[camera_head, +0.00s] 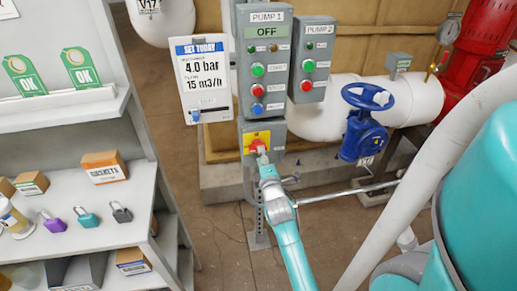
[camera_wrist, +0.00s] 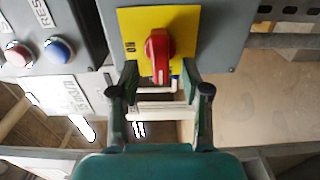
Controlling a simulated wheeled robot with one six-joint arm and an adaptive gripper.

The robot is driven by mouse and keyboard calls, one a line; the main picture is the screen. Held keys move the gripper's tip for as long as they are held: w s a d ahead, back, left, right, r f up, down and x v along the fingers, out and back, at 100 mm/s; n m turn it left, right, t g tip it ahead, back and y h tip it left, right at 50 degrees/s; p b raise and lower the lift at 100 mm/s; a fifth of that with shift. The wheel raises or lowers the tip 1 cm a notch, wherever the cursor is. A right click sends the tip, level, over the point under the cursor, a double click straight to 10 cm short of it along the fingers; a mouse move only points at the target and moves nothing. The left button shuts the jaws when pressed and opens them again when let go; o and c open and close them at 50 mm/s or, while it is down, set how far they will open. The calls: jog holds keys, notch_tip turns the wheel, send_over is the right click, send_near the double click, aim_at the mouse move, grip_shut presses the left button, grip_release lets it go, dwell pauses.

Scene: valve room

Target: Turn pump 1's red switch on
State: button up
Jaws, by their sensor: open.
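The red switch (camera_wrist: 158,52) is a rotary knob on a yellow plate (camera_wrist: 187,22), with sideways lettering, seemingly "ON", beside it. Its handle runs up and down in the wrist view. In the head view the yellow plate (camera_head: 249,136) sits on a grey box below the PUMP 1 panel (camera_head: 270,17), whose display (camera_head: 267,32) reads OFF; my gripper (camera_head: 263,158) partly hides the red knob. In the wrist view my gripper (camera_wrist: 159,73) is open, its fingertips on either side of the knob's lower end, with gaps showing. Contact is not visible.
The PUMP 2 panel (camera_head: 315,60) is at the right, with a blue valve wheel (camera_head: 367,97) beyond. A "SET TODAY" board (camera_head: 203,80) hangs at the left. A shelf (camera_head: 90,195) with padlocks and boxes stands at the far left.

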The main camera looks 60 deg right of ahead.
jog(key=shift+x, duration=2.5)
jog(key=c, duration=0.8)
